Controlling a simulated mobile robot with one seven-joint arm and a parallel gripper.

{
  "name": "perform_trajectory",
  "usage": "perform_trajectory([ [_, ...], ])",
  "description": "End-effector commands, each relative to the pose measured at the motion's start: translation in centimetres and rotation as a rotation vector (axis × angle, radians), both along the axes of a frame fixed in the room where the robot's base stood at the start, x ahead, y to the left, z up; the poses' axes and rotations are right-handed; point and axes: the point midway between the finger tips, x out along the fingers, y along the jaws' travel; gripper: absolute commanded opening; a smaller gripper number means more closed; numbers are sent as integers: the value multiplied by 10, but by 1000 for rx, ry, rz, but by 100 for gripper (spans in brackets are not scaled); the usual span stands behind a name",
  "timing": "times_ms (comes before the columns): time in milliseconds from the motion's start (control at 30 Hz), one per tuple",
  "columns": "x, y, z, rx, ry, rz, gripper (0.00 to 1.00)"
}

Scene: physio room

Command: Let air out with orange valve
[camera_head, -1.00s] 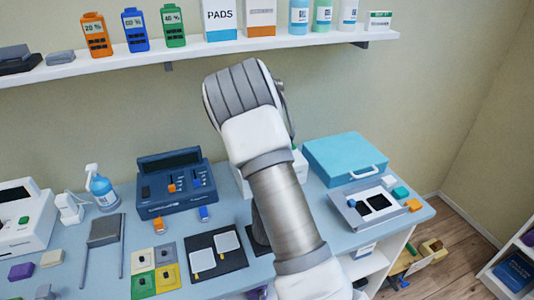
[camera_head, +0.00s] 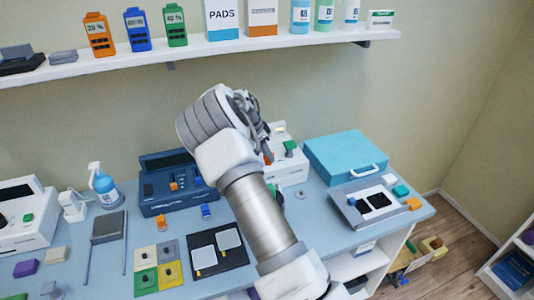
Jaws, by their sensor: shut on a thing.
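A white device (camera_head: 287,168) stands on the table behind my arm, left of the teal case. A small orange part (camera_head: 268,158), apparently the orange valve, shows at the device's left side, right at my fingertips. My gripper (camera_head: 266,150) points down there, seen from behind and mostly hidden by my wrist. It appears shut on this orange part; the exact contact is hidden.
A blue control box (camera_head: 177,198) with orange and blue switches stands left of my arm. A teal case (camera_head: 345,157) and a grey tray (camera_head: 352,214) with black pads are to the right. A shelf (camera_head: 200,61) with bottles and boxes hangs above. A black mat (camera_head: 206,267) lies in front.

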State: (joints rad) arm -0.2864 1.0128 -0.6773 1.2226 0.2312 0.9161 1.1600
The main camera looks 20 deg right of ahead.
Motion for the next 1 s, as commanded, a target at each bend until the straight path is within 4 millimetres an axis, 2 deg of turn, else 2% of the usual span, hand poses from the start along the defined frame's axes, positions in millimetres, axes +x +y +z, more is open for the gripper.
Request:
perform_trajectory([
  [533,0,1,-1,3,1,-27,0],
  [567,0,1,-1,3,2,-26,35],
  [600,0,1,-1,3,2,-26,42],
  [867,0,1,0,2,0,-26,42],
  [1000,0,5,10,1,-1,-24,42],
])
